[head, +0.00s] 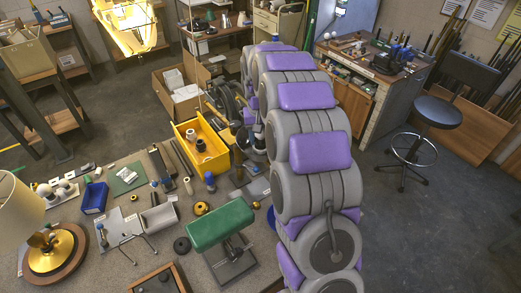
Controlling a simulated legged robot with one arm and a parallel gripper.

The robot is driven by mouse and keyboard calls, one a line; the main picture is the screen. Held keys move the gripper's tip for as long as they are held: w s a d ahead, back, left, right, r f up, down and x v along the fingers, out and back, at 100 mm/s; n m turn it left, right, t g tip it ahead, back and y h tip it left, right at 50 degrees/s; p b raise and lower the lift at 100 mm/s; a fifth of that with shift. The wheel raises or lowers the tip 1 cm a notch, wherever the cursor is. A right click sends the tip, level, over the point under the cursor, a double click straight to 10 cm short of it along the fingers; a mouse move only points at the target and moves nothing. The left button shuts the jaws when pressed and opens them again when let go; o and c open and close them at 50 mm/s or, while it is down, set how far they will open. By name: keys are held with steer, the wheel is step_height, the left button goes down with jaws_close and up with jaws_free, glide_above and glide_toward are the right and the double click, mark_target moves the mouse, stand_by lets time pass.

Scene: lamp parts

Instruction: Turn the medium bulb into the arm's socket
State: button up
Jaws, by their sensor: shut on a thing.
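My arm (320,185) rises from the lower right and folds away toward the back of the bench. Its own links hide its far end, so I cannot make out my gripper or anything in it. Several small white bulb-like pieces (66,185) stand at the bench's left side; I cannot tell their sizes apart. A lamp with a cream shade (18,210) and a round wood and brass base (55,250) stands at the left edge. I cannot pick out the medium bulb or the arm's socket; my arm covers part of the bench.
A green-topped stand (221,226) is near the front beside my arm. A stool (412,150) stands on clear floor at right.

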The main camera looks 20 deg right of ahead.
steer(key=shift+m+b, duration=0.3)
steer(key=shift+m, duration=0.9)
steer(key=m, duration=0.4)
steer(key=shift+m, duration=0.4)
steer(key=m, duration=0.3)
steer(key=shift+m+g, duration=0.3)
steer(key=m, duration=0.3)
